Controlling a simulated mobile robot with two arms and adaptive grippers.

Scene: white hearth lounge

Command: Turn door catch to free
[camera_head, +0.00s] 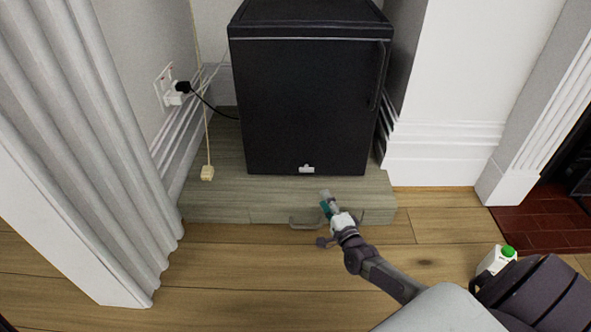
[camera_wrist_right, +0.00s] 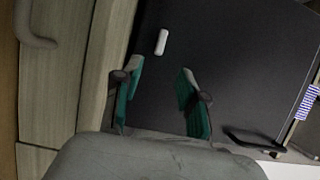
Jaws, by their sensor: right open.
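The door catch (camera_head: 307,168) is a small pale piece at the bottom edge of the black fridge door (camera_head: 305,110). In the right wrist view the catch (camera_wrist_right: 162,41) shows as a white bar on the dark door, ahead of the fingertips. My right gripper (camera_head: 326,198) is in front of the fridge, just below and right of the catch in the head view. Its two teal-padded fingers (camera_wrist_right: 160,70) are apart with nothing between them, and they do not appear to touch the catch. The door looks closed. My left gripper is not in view.
The fridge stands on a low grey-wood plinth (camera_head: 230,200) with a drawer handle (camera_head: 303,224). A dark door handle (camera_head: 378,75) is at the fridge's right. A pull cord (camera_head: 207,173) hangs at left near a curtain (camera_head: 75,130). A white carton (camera_head: 495,261) stands at lower right.

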